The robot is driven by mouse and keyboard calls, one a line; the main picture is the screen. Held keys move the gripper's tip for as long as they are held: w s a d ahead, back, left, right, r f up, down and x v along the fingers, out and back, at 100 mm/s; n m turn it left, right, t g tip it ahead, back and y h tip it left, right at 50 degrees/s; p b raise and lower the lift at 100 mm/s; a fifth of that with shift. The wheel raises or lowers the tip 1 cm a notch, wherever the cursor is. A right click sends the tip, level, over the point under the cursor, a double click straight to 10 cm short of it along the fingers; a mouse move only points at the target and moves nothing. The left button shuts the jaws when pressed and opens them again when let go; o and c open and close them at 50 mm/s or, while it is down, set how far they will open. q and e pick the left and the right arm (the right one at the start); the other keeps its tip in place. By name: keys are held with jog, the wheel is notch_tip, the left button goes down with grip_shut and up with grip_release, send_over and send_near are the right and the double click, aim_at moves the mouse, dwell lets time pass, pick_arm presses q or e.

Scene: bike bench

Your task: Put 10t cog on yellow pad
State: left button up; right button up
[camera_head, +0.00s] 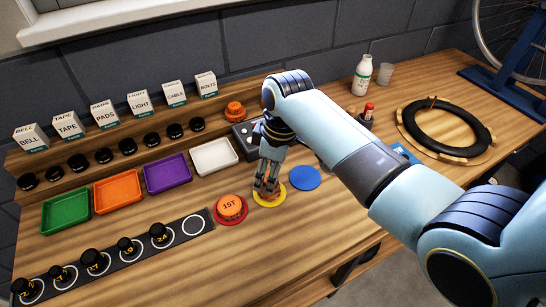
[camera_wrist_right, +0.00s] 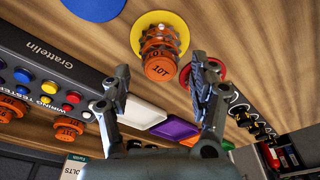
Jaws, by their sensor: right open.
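The orange 10T cog (camera_wrist_right: 160,52) stands on the yellow pad (camera_wrist_right: 140,22) in the right wrist view, its marked end facing the camera. In the head view the yellow pad (camera_head: 263,203) shows beneath my right gripper (camera_head: 267,186), and the cog is mostly hidden by the fingers. My right gripper (camera_wrist_right: 160,78) is open, with one finger on each side of the cog; I see gaps between the fingers and the cog. My left gripper is not in view.
An orange 1ST cog (camera_head: 230,207) sits on a red pad just left. A blue pad (camera_head: 305,178) lies empty to the right. Green, orange, purple (camera_head: 168,173) and white trays line the back. A black strip of numbered knobs (camera_head: 96,261) lies front left. A wheel ring (camera_head: 446,128) lies right.

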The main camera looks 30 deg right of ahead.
notch_tip(320, 180, up, 11)
jog(key=s+d+b, duration=0.1)
jog(key=shift+s, duration=0.15)
dwell(0.5)
